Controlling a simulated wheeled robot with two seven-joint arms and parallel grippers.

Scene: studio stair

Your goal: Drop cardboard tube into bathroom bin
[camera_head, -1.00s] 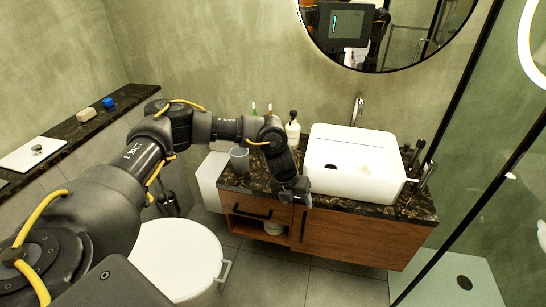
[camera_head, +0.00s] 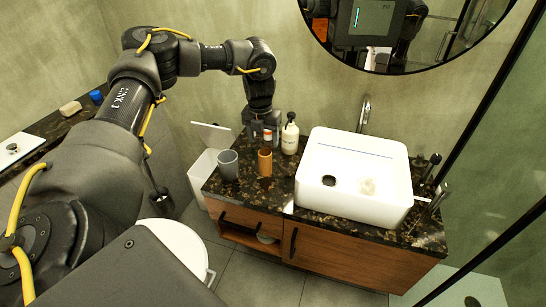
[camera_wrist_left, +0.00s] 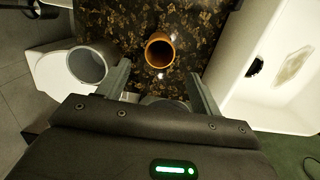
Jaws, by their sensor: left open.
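The cardboard tube (camera_head: 265,162) is brown, open-ended and stands upright on the dark speckled counter. In the left wrist view the tube (camera_wrist_left: 159,50) is seen from above, with its round opening in front of the gap between my fingers. My left gripper (camera_head: 262,137) hangs pointing down just behind the tube; its fingers (camera_wrist_left: 160,84) are open, apart and empty. The white bathroom bin (camera_head: 203,178) stands on the floor left of the vanity, with its lid (camera_head: 212,136) raised. My right gripper is in neither view.
A grey cup (camera_head: 228,166) stands close left of the tube. A soap bottle (camera_head: 290,134) stands behind right, and the white basin (camera_head: 356,173) fills the counter to the right. The toilet (camera_head: 172,243) is below left. The round mirror (camera_head: 400,35) hangs above.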

